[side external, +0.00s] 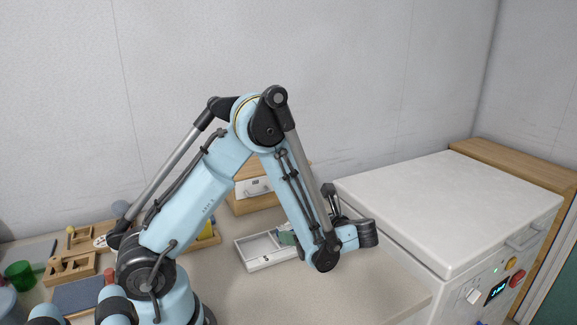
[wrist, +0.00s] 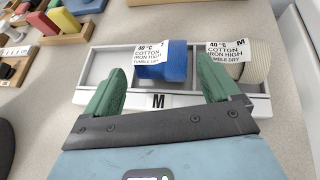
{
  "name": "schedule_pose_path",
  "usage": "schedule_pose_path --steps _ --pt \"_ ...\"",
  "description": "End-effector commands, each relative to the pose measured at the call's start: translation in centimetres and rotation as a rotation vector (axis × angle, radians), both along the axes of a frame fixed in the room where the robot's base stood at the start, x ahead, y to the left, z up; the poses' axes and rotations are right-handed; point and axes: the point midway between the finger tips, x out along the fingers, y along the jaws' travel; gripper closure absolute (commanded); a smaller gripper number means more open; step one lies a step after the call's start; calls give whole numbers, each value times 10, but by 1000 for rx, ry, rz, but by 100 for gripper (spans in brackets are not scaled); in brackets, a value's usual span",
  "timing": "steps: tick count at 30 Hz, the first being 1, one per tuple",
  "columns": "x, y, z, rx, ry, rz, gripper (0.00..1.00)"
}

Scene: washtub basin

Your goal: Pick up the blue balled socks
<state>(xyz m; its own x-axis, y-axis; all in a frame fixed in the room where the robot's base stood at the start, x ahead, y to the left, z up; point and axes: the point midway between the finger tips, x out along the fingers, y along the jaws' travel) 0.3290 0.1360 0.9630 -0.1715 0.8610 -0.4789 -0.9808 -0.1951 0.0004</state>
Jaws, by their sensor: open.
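In the wrist view, a blue rolled bundle (wrist: 176,62), which looks like the blue balled socks, sits in a light grey tray (wrist: 105,62). A white care label reading "40 °C cotton iron high tumble dry" covers part of it. My gripper (wrist: 160,70) is open, with its green fingers to the left and right of the bundle and nothing held between them. Whether the fingers reach down to the bundle's height is unclear. In the side external view my arm hides much of the tray (side external: 262,262), and the bundle cannot be clearly made out there.
A cream ribbed roll (wrist: 258,68) with a similar label lies just right of the right finger. A wooden rack with coloured pieces (wrist: 62,25) stands at upper left. A white machine (side external: 450,215) stands right of the tray. A wooden drawer box (side external: 252,190) is behind.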

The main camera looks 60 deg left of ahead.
Motion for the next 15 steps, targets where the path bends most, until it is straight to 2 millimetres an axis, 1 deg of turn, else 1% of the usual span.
schedule_pose_path --steps 1,3,6,10,15 --pt "-1 8 -3 0 -1 5 11" --pt "-2 18 -7 0 0 4 11" --pt "-4 29 -13 -1 -1 4 11" --pt "-5 35 -17 -1 1 2 11" --pt "-5 36 -17 -1 0 0 11"
